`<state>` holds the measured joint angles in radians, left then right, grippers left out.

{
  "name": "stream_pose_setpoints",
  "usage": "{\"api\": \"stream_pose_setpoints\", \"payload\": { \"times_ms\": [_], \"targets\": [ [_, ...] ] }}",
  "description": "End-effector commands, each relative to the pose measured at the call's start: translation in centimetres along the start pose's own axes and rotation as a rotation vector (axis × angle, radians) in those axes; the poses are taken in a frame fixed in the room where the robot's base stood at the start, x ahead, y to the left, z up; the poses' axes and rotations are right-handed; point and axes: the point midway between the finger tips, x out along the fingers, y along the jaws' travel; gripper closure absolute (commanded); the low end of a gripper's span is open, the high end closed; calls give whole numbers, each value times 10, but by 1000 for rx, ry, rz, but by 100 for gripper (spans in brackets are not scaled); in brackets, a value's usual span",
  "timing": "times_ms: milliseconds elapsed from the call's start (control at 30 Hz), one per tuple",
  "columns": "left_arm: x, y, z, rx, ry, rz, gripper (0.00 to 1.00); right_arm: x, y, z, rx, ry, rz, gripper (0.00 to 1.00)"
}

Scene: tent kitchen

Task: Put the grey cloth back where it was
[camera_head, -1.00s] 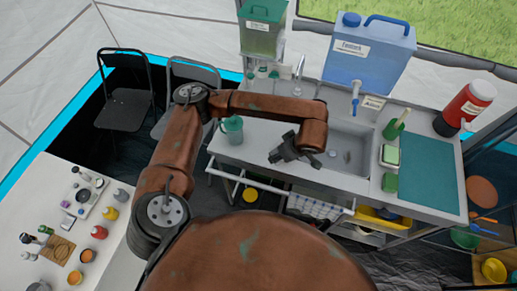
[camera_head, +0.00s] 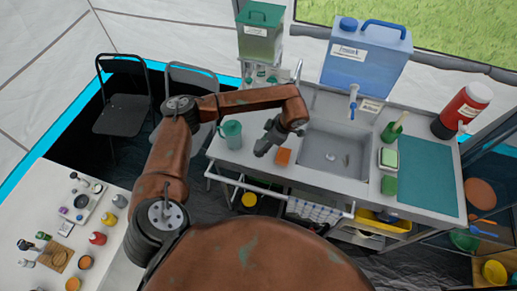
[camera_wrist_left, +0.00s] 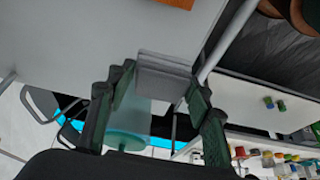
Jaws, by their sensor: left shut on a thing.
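The grey cloth (camera_wrist_left: 163,76) shows in the left wrist view as a folded, flat-edged piece between the two fingers of my left gripper (camera_wrist_left: 160,88). The gripper is shut on it. In the head view my left gripper (camera_head: 266,146) is over the counter, left of the sink and right of the teal jug. The cloth is hard to tell from the grey gripper in that view. My right gripper is not in view.
The teal jug (camera_head: 231,134) and an orange block (camera_head: 283,157) flank the gripper on the counter (camera_head: 230,158). A white rail (camera_head: 290,193) runs along the counter's front. The sink (camera_head: 335,150) is to the right. A green sponge (camera_head: 389,158) lies beyond it.

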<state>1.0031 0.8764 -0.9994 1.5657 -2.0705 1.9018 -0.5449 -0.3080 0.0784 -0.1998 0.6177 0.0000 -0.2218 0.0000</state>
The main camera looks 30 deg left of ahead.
Motion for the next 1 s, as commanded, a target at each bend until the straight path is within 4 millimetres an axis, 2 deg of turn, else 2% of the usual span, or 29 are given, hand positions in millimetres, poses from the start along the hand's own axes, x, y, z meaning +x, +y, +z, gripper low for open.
{"api": "stream_pose_setpoints", "payload": {
  "times_ms": [100, 400, 600, 967, 1000],
  "targets": [
    [18, 7, -4, -2, 0, -1, 84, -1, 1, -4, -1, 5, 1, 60],
    [40, 15, -9, -2, 0, 0, 84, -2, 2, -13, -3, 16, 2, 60],
    [64, 14, 4, 0, -2, -1, 84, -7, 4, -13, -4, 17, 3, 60],
    [70, 15, 6, 0, -1, 2, 84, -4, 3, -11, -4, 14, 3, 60],
    [69, 15, 5, 0, -1, 2, 51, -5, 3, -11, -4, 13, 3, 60]
  ]
}}
